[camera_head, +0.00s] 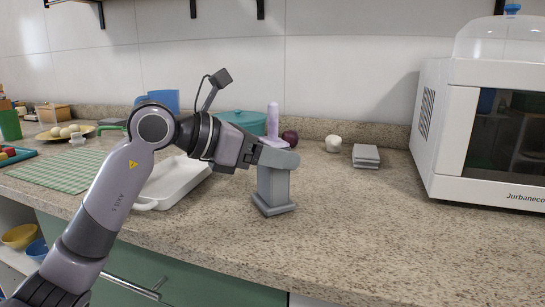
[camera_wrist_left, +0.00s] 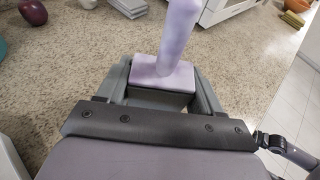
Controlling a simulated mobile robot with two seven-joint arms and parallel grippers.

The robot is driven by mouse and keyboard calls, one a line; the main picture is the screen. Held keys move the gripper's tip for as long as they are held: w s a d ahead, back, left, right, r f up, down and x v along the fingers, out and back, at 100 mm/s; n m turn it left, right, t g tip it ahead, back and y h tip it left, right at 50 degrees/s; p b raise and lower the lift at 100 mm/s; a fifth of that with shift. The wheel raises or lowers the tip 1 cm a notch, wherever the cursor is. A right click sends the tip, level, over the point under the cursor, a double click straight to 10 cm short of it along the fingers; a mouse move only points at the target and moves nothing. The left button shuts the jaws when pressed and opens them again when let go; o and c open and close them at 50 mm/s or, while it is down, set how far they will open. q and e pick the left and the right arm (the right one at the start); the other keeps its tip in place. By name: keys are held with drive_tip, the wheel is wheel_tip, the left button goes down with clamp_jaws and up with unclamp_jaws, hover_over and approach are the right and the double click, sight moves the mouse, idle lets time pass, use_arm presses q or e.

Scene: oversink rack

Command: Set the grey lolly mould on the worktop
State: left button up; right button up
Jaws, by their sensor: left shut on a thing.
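The grey lolly mould (camera_head: 273,188) is upright, a narrow grey body with a wider foot and a lavender top with a handle (camera_head: 273,121). My left gripper (camera_head: 279,157) is shut around its upper part. In the left wrist view the lavender block and handle (camera_wrist_left: 176,45) stand between the two fingers. The mould's foot is at the level of the speckled worktop (camera_head: 370,225); I cannot tell for sure whether it touches. The gripper hides part of the mould's upper body. My right gripper is not in view.
A white tray (camera_head: 177,180) lies left of the mould, behind my arm. A teal pot (camera_head: 246,121), a dark red onion (camera_head: 290,138), a white bulb (camera_head: 333,143) and a grey stack (camera_head: 365,155) stand behind. A white machine (camera_head: 440,130) is at right. The worktop's front right is clear.

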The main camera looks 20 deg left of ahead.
use_arm(q)
drive_tip(key=shift+f, duration=0.15)
drive_tip(key=o, duration=1.4)
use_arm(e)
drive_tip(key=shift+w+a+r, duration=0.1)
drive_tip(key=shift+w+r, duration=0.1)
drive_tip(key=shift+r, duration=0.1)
use_arm(q)
drive_tip(key=shift+r, duration=0.25)
drive_tip(key=v, duration=1.2)
drive_tip(key=shift+f+p, duration=0.1)
drive_tip(key=shift+p, duration=0.2)
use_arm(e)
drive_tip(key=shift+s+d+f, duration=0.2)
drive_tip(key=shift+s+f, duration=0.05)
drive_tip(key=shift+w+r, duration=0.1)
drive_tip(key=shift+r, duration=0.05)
